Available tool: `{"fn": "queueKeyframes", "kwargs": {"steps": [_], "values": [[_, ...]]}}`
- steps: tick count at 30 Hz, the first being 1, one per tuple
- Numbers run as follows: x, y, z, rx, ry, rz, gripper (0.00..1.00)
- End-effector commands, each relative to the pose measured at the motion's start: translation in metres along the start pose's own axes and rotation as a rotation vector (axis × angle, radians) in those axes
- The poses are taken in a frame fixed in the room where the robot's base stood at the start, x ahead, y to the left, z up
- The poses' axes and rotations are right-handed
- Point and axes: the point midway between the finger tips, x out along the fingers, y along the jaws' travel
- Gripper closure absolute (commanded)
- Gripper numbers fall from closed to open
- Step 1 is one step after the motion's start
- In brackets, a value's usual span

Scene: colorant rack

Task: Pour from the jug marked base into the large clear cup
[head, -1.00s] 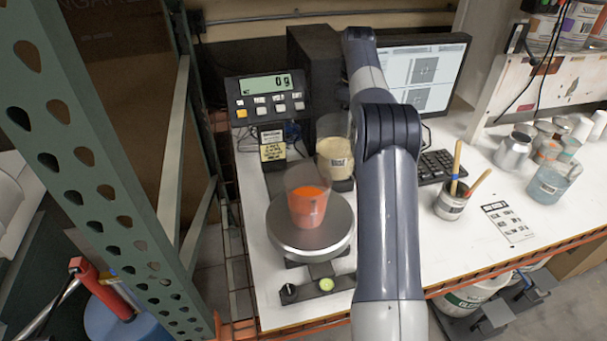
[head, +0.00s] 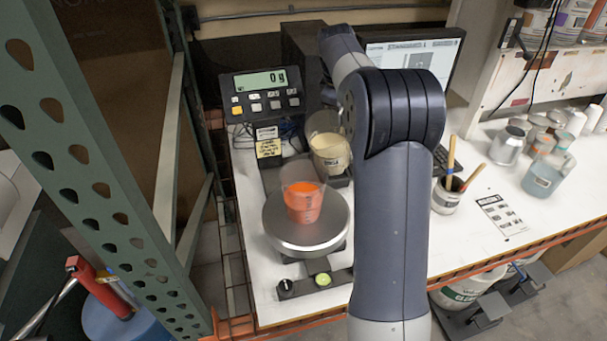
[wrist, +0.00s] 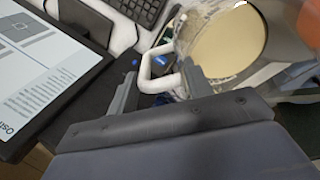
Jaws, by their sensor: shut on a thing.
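The jug marked base (head: 330,152) is clear, with cream-coloured liquid and a label. It stands upright or nearly so behind the scale, left of my arm, over a dark surface; I cannot tell if it touches it. In the wrist view the jug (wrist: 228,45) shows its pale liquid and its white handle (wrist: 146,72). My gripper (wrist: 158,76) is shut on this handle, a finger on each side. My arm hides the gripper in the head view. The large clear cup (head: 302,203) stands upright on the scale pan, with orange liquid inside.
The round scale (head: 308,245) is at the front left, its display (head: 266,92) reading 0 g. A monitor (head: 440,55) and keyboard (wrist: 140,12) are close to the gripper.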

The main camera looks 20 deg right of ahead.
Motion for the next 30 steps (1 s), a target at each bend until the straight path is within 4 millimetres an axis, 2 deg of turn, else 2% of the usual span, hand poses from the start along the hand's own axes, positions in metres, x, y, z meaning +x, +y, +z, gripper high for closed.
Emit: {"fn": "queueKeyframes", "kwargs": {"steps": [1,9,18,30], "values": [[-0.007,-0.002,0.000,-0.003,0.002,0.027,1.00],[-0.030,-0.014,0.000,-0.002,0.004,0.162,1.00],[-0.071,-0.025,0.000,-0.002,0.005,0.312,1.00],[-0.078,-0.028,0.001,0.000,0.005,0.366,1.00]]}}
